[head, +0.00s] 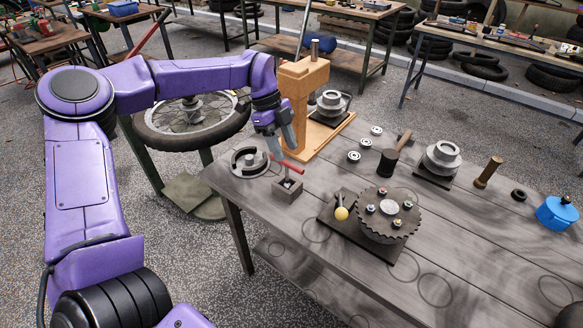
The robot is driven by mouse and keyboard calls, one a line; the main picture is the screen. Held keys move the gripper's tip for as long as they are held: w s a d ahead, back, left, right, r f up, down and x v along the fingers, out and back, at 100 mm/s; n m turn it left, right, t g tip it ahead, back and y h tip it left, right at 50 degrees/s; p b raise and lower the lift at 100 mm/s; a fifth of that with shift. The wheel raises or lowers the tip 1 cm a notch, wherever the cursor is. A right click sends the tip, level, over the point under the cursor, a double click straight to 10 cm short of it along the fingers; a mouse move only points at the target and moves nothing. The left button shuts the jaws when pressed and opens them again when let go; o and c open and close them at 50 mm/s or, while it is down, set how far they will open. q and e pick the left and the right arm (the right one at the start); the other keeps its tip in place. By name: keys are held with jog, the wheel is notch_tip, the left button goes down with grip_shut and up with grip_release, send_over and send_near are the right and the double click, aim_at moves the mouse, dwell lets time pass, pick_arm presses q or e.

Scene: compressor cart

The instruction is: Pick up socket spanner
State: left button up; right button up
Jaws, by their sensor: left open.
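The socket spanner (291,167) appears to be the tool with a red cross handle, upright in a small grey block (287,190) near the left corner of the workbench. My left gripper (283,150) is open and points down just above the red handle, with its fingers close to it. I cannot tell whether the fingers touch the handle. The lower part of the spanner is hidden in the block. My right gripper is out of view.
A wooden press (298,100) stands close behind my left gripper. A grey ring part (250,161) lies left of the block. To the right are a toothed sprocket (388,215) on a dark plate and a mallet (390,160). The bench's (450,235) right front is mostly clear.

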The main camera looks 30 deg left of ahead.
aim_at(286, 161)
pick_arm(q)
jog(key=x, duration=0.2)
jog(key=p+x, duration=0.1)
jog(key=x, duration=0.3)
jog(key=shift+s+f, duration=0.3)
jog(key=shift+f, duration=0.15)
grip_shut()
